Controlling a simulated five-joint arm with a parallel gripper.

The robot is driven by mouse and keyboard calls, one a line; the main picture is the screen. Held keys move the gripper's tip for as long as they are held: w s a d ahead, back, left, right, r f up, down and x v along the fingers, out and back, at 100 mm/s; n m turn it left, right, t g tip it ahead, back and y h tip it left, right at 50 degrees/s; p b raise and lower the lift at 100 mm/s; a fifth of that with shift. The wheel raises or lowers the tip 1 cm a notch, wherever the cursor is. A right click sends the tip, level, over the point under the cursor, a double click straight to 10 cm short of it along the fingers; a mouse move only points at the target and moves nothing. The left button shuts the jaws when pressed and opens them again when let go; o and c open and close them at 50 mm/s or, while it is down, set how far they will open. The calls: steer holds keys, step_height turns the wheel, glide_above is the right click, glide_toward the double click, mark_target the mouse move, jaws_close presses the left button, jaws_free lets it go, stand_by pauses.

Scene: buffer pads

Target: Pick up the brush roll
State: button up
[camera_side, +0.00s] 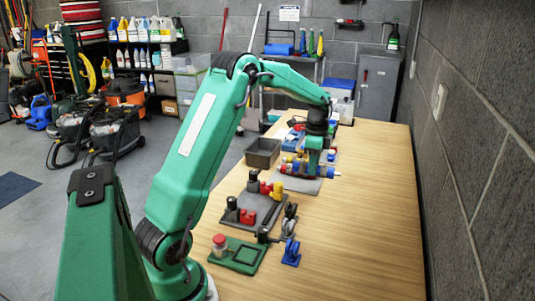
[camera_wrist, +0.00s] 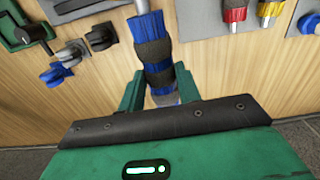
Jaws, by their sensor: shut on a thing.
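The brush roll (camera_wrist: 153,45), banded in blue and dark grey with a thin metal shaft at its top end, runs up and down the wrist view. My gripper (camera_wrist: 158,88) is shut on its lower part, with a green finger on each side. In the side view my gripper (camera_side: 313,166) is low over the far half of the table, and a blue end of the roll (camera_side: 331,173) shows just right of it. The lower end of the roll is partly hidden behind my gripper's dark edge in the wrist view. I cannot tell whether it touches the table.
A dark grey bin (camera_side: 263,152) stands left of my gripper. Nearer are a grey pad (camera_side: 262,215) with red, black and yellow parts, a green board (camera_side: 246,262) with a red-capped jar (camera_side: 219,245), and a blue caster (camera_side: 291,253). The table's right side is clear.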

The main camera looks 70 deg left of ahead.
steer(key=shift+d+r, duration=0.25)
steer(key=shift+d, duration=0.15)
steer(key=shift+a, duration=0.1)
stand_by(0.3)
steer(key=shift+s+a+n, duration=0.4)
steer(key=shift+s+n, duration=0.35)
steer(key=shift+n, duration=0.05)
steer(key=s+a+n, duration=0.2)
steer(key=s+n, duration=0.5)
steer(key=shift+a, duration=0.25)
steer(key=s+n, duration=0.5)
steer(key=s+a+n, duration=0.1)
steer(key=s+n, duration=0.1)
steer(key=shift+s+f, duration=0.2)
steer(key=shift+f, duration=0.1)
steer(key=shift+s+f+n, duration=0.1)
steer(key=shift+s+n, duration=0.65)
steer(key=shift+n, duration=0.25)
steer(key=shift+f, duration=0.1)
steer(key=shift+f, duration=2.7)
